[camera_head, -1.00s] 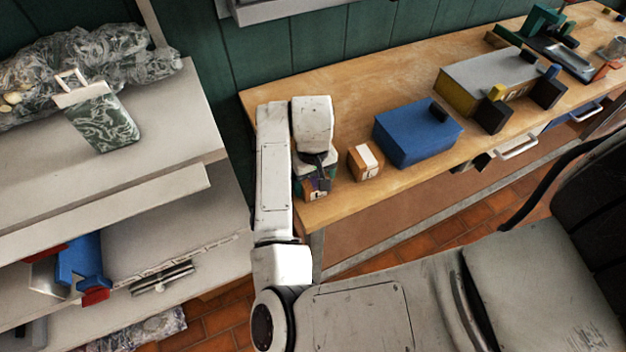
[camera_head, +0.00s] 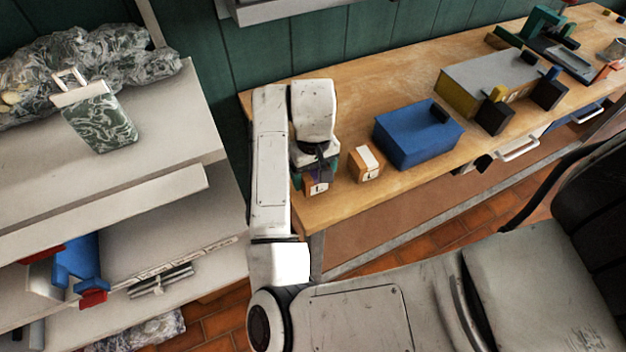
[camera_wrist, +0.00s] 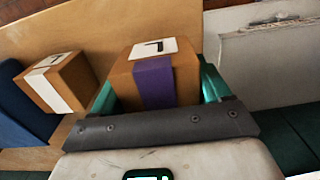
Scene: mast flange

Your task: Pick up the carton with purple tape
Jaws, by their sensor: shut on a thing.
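The carton with purple tape (camera_wrist: 183,72) is a brown box with a purple band and a white label, seen large in the wrist view. My gripper (camera_wrist: 160,92) is shut on it, with a green finger on each side. In the head view the carton (camera_head: 317,186) shows below my gripper (camera_head: 316,170), near the left end of the wooden workbench (camera_head: 350,95). My arm and gripper hide part of it. I cannot tell for certain whether its bottom is clear of the bench.
A second carton with white tape (camera_head: 366,163) stands just to the right. A blue box (camera_head: 417,133) and a grey-topped yellow box (camera_head: 488,78) stand farther right. A grey shelf (camera_head: 170,125) stands to the left. The bench behind my gripper is bare.

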